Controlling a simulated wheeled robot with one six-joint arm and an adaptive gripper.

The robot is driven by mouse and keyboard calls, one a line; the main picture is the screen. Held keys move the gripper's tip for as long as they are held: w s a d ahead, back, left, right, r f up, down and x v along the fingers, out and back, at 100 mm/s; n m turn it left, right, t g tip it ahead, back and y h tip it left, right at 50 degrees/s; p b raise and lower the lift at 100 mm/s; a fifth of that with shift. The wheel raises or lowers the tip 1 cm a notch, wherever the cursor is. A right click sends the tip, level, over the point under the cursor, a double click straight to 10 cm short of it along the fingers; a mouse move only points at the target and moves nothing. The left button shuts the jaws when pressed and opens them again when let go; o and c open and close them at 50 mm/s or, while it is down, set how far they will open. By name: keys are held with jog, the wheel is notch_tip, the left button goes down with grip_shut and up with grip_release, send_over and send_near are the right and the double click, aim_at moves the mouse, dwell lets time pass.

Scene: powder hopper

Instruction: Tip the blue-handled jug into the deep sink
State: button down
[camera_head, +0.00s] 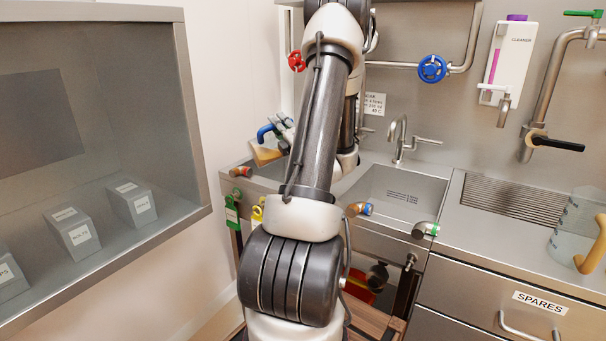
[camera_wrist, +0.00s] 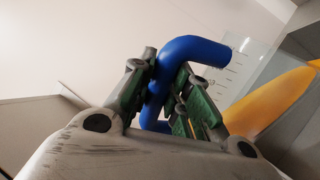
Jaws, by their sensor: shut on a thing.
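The jug's blue handle (camera_head: 265,133) shows left of my forearm in the head view. The handle (camera_wrist: 195,50) fills the space between the fingers in the wrist view. My gripper (camera_head: 281,128) is shut on it; its green-padded fingers (camera_wrist: 165,92) lie either side of the handle. The clear jug wall with graduation marks (camera_wrist: 228,75) is behind the handle, with yellow-orange contents (camera_wrist: 268,100) slanting in that view. My arm hides part of the jug and the basin's left side.
A tap (camera_head: 398,135) stands behind the sink. Another clear jug with a tan handle (camera_head: 592,250) stands on the right counter. A grey cabinet (camera_head: 190,110) borders the left.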

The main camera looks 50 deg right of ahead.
jog(key=shift+s+d+r+m+h, duration=0.3)
jog(key=shift+d+r+m+h, duration=0.1)
jog(key=shift+d+m, duration=0.15)
jog(key=shift+s+d+f+m+h, duration=0.15)
jog(key=shift+s+d+m+h, duration=0.1)
jog(key=shift+d+m, duration=0.3)
jog(key=shift+s+d+f+m+h, duration=0.15)
jog(key=shift+d+m+h, duration=0.15)
jog(key=shift+m, duration=0.3)
